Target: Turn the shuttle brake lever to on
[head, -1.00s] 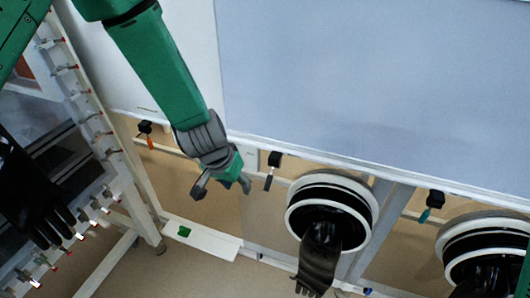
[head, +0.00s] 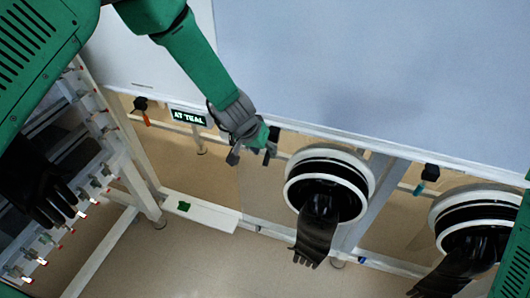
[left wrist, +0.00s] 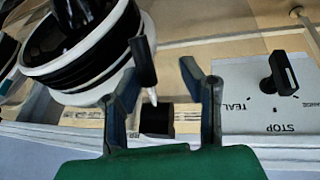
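The brake lever, with a black handle (left wrist: 143,60), a short metal shaft and a black base block (left wrist: 157,119), sits on the rail under the hood. The lettering beside it is mostly hidden. In the head view the lever's block (head: 274,134) shows just beyond my left gripper (head: 252,154). In the left wrist view my left gripper (left wrist: 163,75) is open, with one finger on each side of the lever. The handle is close to the left finger; I cannot tell whether they touch. My right gripper is out of view.
A panel with a black selector knob (left wrist: 284,72) marked TEAL and STOP is beside the lever. A lit sign (head: 188,117) reads AT TEAL. A glove port (head: 325,187) is close on the right. Orange-handled (head: 141,105) and teal-handled (head: 429,174) levers hang on the rail.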

